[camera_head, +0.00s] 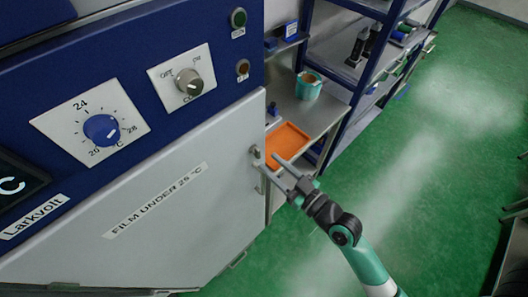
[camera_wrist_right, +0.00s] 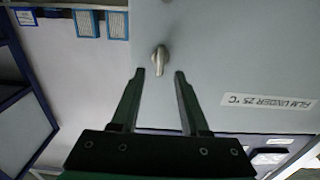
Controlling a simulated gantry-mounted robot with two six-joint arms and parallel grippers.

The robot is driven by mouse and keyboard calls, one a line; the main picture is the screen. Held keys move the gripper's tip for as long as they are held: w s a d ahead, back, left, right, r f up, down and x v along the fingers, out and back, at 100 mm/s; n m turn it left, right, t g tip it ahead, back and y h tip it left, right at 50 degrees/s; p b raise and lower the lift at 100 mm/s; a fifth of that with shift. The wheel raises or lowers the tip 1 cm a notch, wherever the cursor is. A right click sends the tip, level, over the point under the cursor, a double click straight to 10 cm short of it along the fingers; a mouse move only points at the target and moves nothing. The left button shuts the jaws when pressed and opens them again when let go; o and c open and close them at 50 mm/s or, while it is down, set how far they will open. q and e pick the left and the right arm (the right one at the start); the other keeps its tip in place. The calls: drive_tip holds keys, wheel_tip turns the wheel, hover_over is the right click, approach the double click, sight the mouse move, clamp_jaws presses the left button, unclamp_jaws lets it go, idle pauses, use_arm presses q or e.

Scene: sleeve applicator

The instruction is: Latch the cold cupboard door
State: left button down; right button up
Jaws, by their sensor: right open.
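The cold cupboard door (camera_head: 150,220) is a light grey panel labelled "FILM UNDER 25 °C", below the blue control panel. It looks closed or nearly closed; I cannot tell whether it is fully flush. A small grey metal latch knob (camera_head: 254,151) sits near its upper right edge; in the right wrist view the knob (camera_wrist_right: 159,60) is elongated and roughly upright in the picture. My right gripper (camera_head: 267,161) is open and empty, pointing at the door. In the wrist view the knob lies just beyond and between the fingertips (camera_wrist_right: 160,73), with no contact visible. My left gripper is out of view.
The blue panel (camera_head: 130,60) above carries a blue temperature dial (camera_head: 102,129) and a rotary switch (camera_head: 189,82). To the right, a bench holds an orange tray (camera_head: 287,143) and a teal pot (camera_head: 308,86). Blue shelving stands behind; green floor (camera_head: 430,160) is open at right.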

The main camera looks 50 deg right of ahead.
sight(260, 154)
drive_tip(key=shift+w+d, duration=0.15)
drive_tip(key=shift+w, duration=1.75)
clamp_jaws()
